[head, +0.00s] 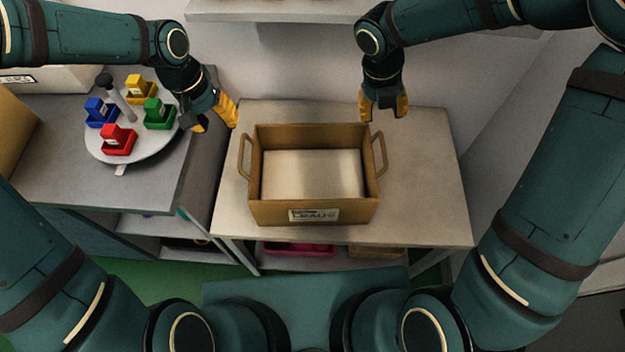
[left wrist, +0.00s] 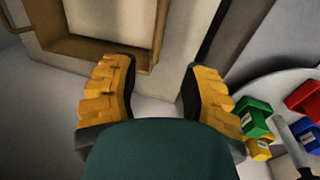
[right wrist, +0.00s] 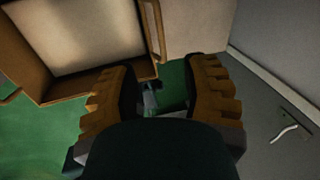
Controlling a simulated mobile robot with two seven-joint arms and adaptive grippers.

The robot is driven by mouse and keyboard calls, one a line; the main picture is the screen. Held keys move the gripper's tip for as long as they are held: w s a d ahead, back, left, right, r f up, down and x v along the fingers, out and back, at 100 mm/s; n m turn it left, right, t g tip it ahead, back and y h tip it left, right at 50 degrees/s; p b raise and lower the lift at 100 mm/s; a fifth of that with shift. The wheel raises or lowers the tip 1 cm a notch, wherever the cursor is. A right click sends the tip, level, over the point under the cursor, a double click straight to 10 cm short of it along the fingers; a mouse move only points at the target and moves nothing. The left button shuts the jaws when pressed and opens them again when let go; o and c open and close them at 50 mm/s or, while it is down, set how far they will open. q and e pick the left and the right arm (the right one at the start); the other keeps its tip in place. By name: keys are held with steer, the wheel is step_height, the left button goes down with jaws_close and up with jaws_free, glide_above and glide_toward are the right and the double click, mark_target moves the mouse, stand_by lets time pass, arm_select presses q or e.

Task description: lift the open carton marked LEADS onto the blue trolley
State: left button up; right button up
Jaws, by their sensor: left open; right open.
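The open carton marked LEADS (head: 313,213) stands upright on a grey table (head: 430,190). It is brown, with a loop handle on its left and right sides and a pale interior. My left gripper (head: 218,122) is open and empty, up and left of the carton's left handle (head: 244,157). My right gripper (head: 384,112) is open and empty, above the carton's back right corner, apart from the right handle (head: 379,155). The carton also shows in the left wrist view (left wrist: 103,50) and the right wrist view (right wrist: 42,82). I cannot identify the blue trolley for certain.
A grey counter (head: 60,180) at the left bears a round turntable (head: 128,150) with blue, yellow, green and red small bins. A pink item (head: 300,248) sits on the shelf under the table. A white shelf (head: 290,12) hangs at the back. The tabletop right of the carton is clear.

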mark_target(240, 153)
arm_select(q)
steer(key=d+f, duration=0.1)
steer(key=f, duration=0.8)
steer(key=d+f, duration=0.1)
steer(key=f, duration=0.3)
steer(key=shift+d+f, duration=0.15)
steer(key=shift+d, duration=0.15)
arm_select(e)
steer(key=x, duration=1.3)
steer(key=shift+w+f, duration=0.1)
steer(key=shift+f, duration=0.2)
arm_select(q)
steer(key=shift+c, duration=0.4)
arm_select(e)
steer(key=shift+c, duration=0.4)
arm_select(q)
jaws_close()
arm_select(e)
jaws_close()
